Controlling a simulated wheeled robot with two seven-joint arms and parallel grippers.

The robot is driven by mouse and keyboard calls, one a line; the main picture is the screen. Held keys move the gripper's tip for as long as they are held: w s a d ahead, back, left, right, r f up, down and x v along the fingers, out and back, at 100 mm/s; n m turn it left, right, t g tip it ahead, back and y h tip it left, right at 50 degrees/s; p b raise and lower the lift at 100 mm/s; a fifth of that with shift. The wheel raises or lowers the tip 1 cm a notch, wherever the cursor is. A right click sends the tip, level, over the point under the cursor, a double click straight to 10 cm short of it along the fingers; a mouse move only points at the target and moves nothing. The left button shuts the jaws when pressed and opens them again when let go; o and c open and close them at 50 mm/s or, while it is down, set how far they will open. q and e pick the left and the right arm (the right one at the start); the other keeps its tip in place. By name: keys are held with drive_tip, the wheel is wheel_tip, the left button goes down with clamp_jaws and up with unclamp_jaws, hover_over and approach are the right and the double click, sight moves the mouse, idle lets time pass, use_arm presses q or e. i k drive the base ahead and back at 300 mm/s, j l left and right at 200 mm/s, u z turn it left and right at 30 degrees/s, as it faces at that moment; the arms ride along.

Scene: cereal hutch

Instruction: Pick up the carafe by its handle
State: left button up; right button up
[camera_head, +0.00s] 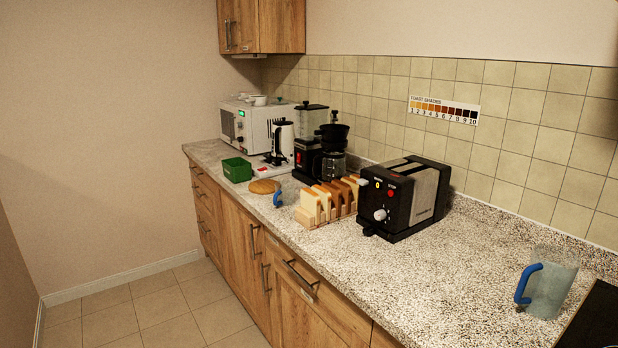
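A translucent grey-green carafe (553,284) stands upright on the speckled counter at the far right of the head view. Its blue handle (527,284) sticks out to the left, over clear counter.
A black toaster (407,198) and a wooden rack of toast (328,203) stand mid-counter. A round wooden board (264,187), small blue object (278,199), green box (237,169), white kettle (284,141) and microwave (254,125) are farther back. A dark panel (597,322) lies right of the carafe.

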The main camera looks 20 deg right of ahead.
sight(333, 161)
drive_tip(key=i+z, duration=0.15)
drive_tip(key=z, duration=0.3)
drive_tip(key=i+z, duration=0.2)
drive_tip(key=z, duration=0.25)
drive_tip(key=i+j+z, duration=0.15)
drive_tip(key=z, duration=0.35)
drive_tip(key=i+j+z, duration=0.1)
drive_tip(key=z, duration=0.3)
drive_tip(key=i+j+z, duration=0.15)
drive_tip(key=z, duration=0.25)
drive_tip(key=i, duration=0.1)
